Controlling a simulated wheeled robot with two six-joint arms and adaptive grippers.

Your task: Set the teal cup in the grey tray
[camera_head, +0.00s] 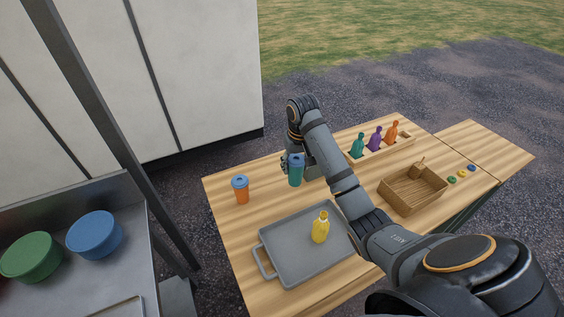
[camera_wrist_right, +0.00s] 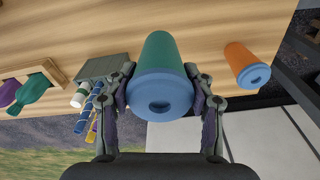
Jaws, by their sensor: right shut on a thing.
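The teal cup (camera_head: 295,174) with a blue lid is upright on the far side of the wooden table, behind the grey tray. My right gripper (camera_head: 287,163) is at it, and the right wrist view shows its two fingers (camera_wrist_right: 160,82) closed on both sides of the cup (camera_wrist_right: 163,52). I cannot tell whether the cup's base touches the table. The grey tray (camera_head: 281,256) lies flat near the table's front with a yellow bottle (camera_head: 320,229) standing in it. The tray's right edge is partly hidden by my right arm. My left gripper is out of view.
An orange cup (camera_head: 240,192) with a blue lid stands left of the teal cup. A brown basket (camera_head: 410,193) and a wooden rack (camera_head: 405,139) with teal, purple and orange bottles are to the right. The tray's left part is bare. Green and blue bowls sit on a separate metal counter.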

